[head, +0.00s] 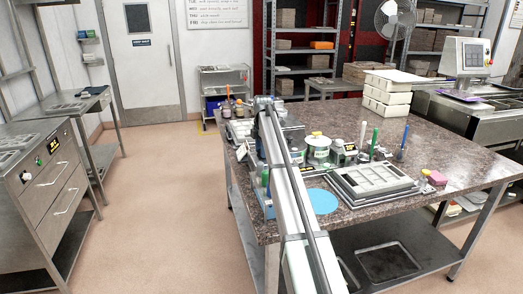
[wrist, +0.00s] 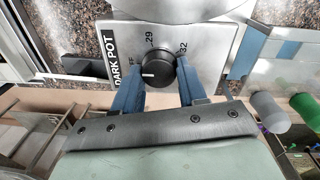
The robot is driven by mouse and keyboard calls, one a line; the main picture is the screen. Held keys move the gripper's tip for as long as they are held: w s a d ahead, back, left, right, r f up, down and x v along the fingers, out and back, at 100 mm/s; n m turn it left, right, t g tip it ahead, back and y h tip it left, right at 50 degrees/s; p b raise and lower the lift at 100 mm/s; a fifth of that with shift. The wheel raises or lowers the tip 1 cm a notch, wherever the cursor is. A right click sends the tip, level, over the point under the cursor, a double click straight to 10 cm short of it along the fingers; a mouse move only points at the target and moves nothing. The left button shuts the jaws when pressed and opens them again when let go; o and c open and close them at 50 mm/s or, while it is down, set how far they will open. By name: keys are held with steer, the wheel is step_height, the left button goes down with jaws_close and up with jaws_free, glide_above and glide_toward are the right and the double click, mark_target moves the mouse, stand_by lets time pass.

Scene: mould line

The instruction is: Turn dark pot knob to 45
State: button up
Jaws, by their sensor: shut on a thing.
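The dark pot knob (wrist: 158,70) is a round black dial on a silver plate (wrist: 190,33) marked DARK POT. Its short white mark lies left of the knob's middle and points left, towards the partly hidden "FF" lettering. The numbers 29 and 32 are printed above the knob, at its left and right. My gripper (wrist: 158,77) has its two blue fingers on either side of the knob and is shut on it. The fingers cover part of the scale, and 45 is not visible. In the head view my arm hides the gripper and knob.
The stone worktop (head: 440,160) is crowded around my arm. A grey mould tray (head: 372,183), a blue disc (head: 322,201), a green-labelled pot (head: 318,150) and upright tools stand to the right. A pink block (head: 438,178) lies near the front right. The right rear worktop is clearer.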

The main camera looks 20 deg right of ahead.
steer(key=shift+c, duration=0.7)
